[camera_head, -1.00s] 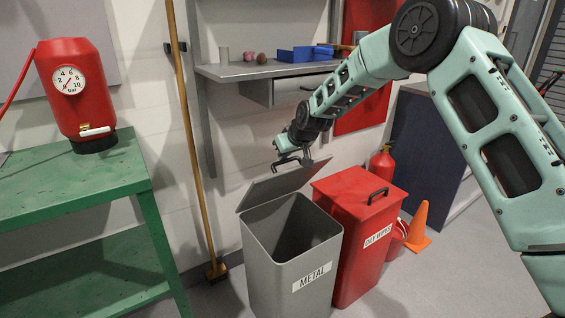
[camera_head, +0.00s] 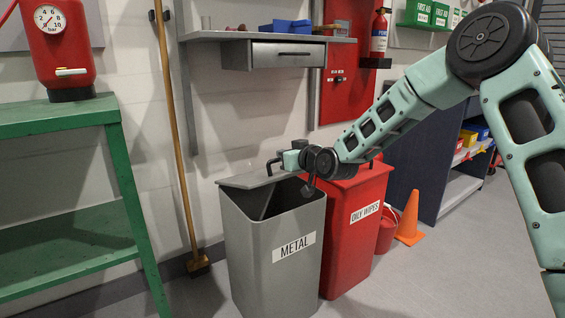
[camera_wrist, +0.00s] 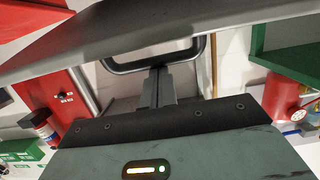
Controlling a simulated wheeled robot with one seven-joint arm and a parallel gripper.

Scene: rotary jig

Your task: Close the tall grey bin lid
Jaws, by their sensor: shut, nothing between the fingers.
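The tall grey bin (camera_head: 272,255), labelled METAL, stands on the floor. Its grey lid (camera_head: 243,181) is hinged at the back and tilted partly open, with the dark inside of the bin showing under it. My gripper (camera_head: 277,163) is at the lid, above the right back part of the bin. In the wrist view my gripper's fingers (camera_wrist: 156,76) are shut with nothing between them. Their tips are at a black loop handle (camera_wrist: 128,66) beside the grey lid surface (camera_wrist: 130,30). I cannot tell whether they touch it.
A red bin (camera_head: 346,240), labelled OILY WIPES, stands close on the right under my forearm. A grey wall shelf (camera_head: 290,37) hangs above. A green bench (camera_head: 60,118) and a broom (camera_head: 172,120) are on the left. An orange cone (camera_head: 410,222) stands right.

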